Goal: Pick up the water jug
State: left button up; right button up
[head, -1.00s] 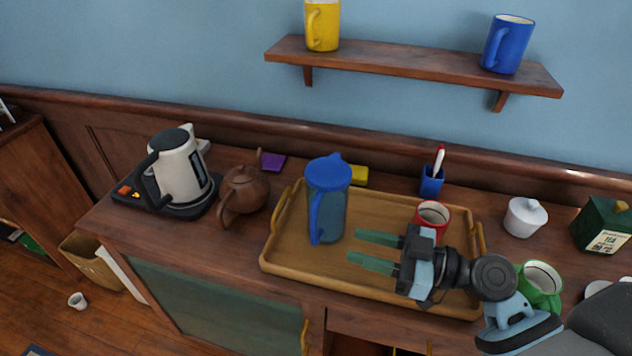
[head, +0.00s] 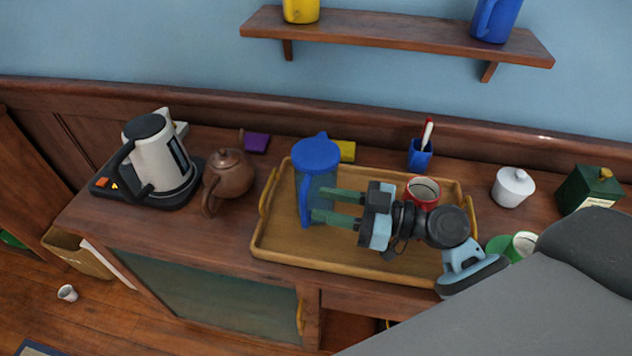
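The water jug (head: 316,180) has a blue lid, a blue handle and a see-through bluish body. It stands upright on the wooden tray (head: 285,255), toward the tray's left side. My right gripper (head: 336,206) comes from the right with its two green fingers pointing left at the jug. The fingers are apart, and their tips overlap the jug's right side and handle area in the picture. I cannot tell whether they touch it. My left gripper is out of view.
A red mug (head: 423,193) stands on the tray behind my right gripper. A brown teapot (head: 228,174) and a kettle (head: 158,158) stand left of the tray. A green mug (head: 521,246), a white sugar pot (head: 512,187) and a green box (head: 588,188) are on the right.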

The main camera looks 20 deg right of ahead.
aim_at(305, 228)
jog(key=p+x, duration=0.2)
jog(key=x, duration=0.2)
jog(key=shift+a+r, duration=0.2)
jog(key=shift+a, duration=0.05)
jog(key=shift+w+a+f, duration=0.2)
jog(key=shift+a, duration=0.05)
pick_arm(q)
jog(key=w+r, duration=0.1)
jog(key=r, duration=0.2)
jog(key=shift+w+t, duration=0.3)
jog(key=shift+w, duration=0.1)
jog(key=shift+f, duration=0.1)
pick_arm(e)
grip_shut()
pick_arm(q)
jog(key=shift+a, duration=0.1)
pick_arm(e)
jog(key=shift+r, duration=0.1)
